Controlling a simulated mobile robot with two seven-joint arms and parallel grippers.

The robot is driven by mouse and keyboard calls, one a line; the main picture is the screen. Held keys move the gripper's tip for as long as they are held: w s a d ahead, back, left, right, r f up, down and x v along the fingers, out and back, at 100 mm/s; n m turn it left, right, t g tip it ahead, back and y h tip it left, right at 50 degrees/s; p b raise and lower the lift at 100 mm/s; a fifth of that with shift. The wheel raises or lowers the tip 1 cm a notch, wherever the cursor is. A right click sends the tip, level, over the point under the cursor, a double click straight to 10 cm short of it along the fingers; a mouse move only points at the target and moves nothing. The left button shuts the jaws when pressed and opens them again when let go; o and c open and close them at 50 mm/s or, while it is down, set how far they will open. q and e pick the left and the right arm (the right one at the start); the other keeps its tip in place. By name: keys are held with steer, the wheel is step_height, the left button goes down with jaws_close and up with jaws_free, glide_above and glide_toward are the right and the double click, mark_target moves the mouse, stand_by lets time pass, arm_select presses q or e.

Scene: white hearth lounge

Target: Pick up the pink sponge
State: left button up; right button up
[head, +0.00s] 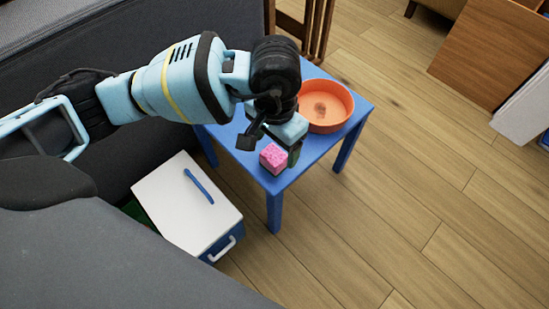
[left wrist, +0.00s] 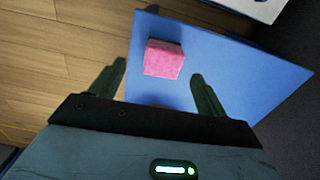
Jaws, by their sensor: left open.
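The pink sponge (head: 273,158) lies on the blue table (head: 318,147) near its front corner in the head view. In the left wrist view the sponge (left wrist: 163,58) sits on the blue table top (left wrist: 220,60), ahead of and between the lines of my two fingers. My left gripper (head: 293,157) is over the table, right beside the sponge, and hides part of the table. In the left wrist view my left gripper (left wrist: 160,82) is open with nothing between its fingers. The right gripper is not seen.
An orange round bowl (head: 325,105) stands on the table behind my gripper. A white-lidded box (head: 187,205) with a blue strip on top is on the floor at the front left. A grey sofa (head: 70,75) lies along the left.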

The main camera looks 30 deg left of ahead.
mark_target(274, 154)
arm_select(q)
steer(key=shift+a+f+b, duration=0.2)
steer(key=shift+f+b, duration=1)
steer(key=shift+f, duration=1)
steer(key=shift+w+f, duration=0.1)
steer(key=shift+f, duration=0.4)
steer(key=c, duration=1)
steer(key=shift+c, duration=0.2)
steer(key=shift+r, duration=0.15)
